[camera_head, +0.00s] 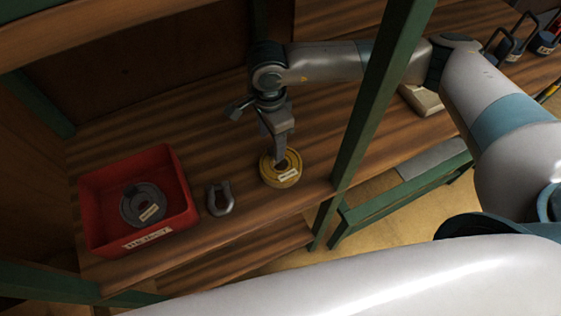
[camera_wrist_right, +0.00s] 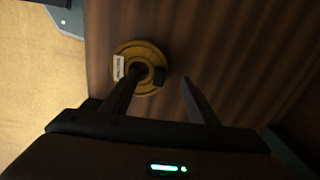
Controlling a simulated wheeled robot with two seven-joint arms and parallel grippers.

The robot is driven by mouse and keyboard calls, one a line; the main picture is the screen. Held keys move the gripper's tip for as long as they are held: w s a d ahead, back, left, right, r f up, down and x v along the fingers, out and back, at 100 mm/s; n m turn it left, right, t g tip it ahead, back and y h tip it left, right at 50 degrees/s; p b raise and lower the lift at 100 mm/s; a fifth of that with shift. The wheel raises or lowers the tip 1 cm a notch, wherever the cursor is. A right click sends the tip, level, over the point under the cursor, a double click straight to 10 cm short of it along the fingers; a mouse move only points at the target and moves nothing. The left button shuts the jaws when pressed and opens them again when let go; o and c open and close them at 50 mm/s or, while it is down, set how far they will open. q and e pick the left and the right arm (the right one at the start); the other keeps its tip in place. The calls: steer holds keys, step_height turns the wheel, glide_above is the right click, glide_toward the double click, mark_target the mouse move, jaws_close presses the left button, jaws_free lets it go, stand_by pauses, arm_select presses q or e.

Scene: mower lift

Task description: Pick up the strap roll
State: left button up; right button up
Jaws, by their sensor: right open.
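The strap roll, a yellow ring with a pale label (camera_head: 284,178), lies flat on the wooden shelf near its front edge; it also shows in the right wrist view (camera_wrist_right: 125,84). My right gripper (camera_head: 279,160) points down at it, its fingers overlapping the roll's hole in the head view. In the right wrist view my right gripper (camera_wrist_right: 161,76) is open. One finger overlaps the roll's centre hole and the other lies to the right, outside the rim. I cannot tell whether either finger touches the roll. My left gripper is out of view.
A red bin (camera_head: 182,192) with a grey labelled ring (camera_head: 130,207) inside stands at the left. A grey shackle (camera_head: 220,198) lies between bin and roll. A green post (camera_head: 372,110) rises right of the roll. A pale block (camera_head: 422,100) lies beyond it.

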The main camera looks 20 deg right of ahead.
steer(key=shift+f, duration=0.15)
steer(key=shift+d+f+p, duration=0.2)
steer(key=shift+f+p, duration=0.7)
step_height(320, 180, down, 2)
steer(key=shift+f+p, duration=0.1)
steer(key=shift+p, duration=0.4)
steer(key=shift+f, duration=0.6)
jaws_close()
